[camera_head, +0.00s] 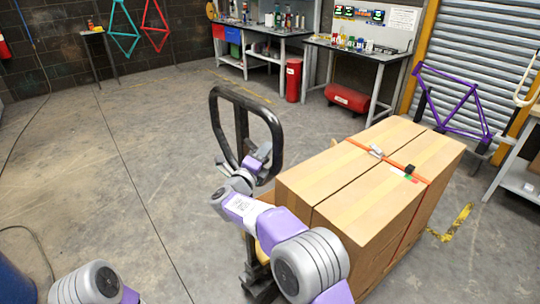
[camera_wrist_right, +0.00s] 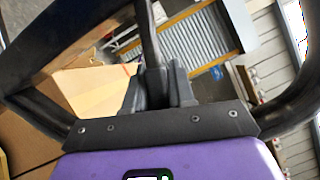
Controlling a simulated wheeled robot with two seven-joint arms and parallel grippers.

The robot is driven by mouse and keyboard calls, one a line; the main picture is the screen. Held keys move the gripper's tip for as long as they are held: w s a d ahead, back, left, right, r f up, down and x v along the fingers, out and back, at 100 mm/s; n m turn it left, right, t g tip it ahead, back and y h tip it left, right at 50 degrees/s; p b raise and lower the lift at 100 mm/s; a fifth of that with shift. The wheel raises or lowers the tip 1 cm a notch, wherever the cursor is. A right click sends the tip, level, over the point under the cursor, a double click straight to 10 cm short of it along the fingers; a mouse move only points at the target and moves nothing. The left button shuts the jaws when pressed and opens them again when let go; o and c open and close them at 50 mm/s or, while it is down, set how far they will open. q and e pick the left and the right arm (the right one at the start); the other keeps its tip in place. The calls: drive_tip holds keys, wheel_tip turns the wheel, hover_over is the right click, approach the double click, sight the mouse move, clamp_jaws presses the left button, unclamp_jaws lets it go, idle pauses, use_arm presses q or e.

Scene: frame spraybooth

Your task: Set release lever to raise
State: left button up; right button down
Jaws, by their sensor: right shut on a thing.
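The pallet jack's black looped handle (camera_head: 215,115) stands upright left of the boxes in the head view. My right gripper (camera_head: 262,154) reaches into the lower part of the loop. In the right wrist view, my right gripper (camera_wrist_right: 158,88) is shut on a thin dark bar, which looks like the release lever (camera_wrist_right: 148,35). The handle (camera_wrist_right: 60,45) also shows in this view, with its loop passing on both sides of the fingers. The lever's exact setting cannot be told. Only a link of my left arm shows; the left gripper is out of view.
Large strapped cardboard boxes (camera_head: 365,185) stand right of the handle, close to my right arm. Workbenches (camera_head: 365,52), a red cylinder (camera_head: 348,98) and a purple bike frame (camera_head: 455,105) are farther back. The concrete floor on the left (camera_head: 110,170) is mostly clear.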

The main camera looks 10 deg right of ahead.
drive_tip(key=c, duration=1)
unclamp_jaws()
drive_tip(key=shift+c, duration=0.2)
drive_tip(key=shift+s, duration=0.1)
drive_tip(key=v, duration=0.7)
drive_tip(key=shift+a+p, duration=0.2)
drive_tip(key=shift+p, duration=0.15)
drive_tip(key=shift+s+f, duration=0.15)
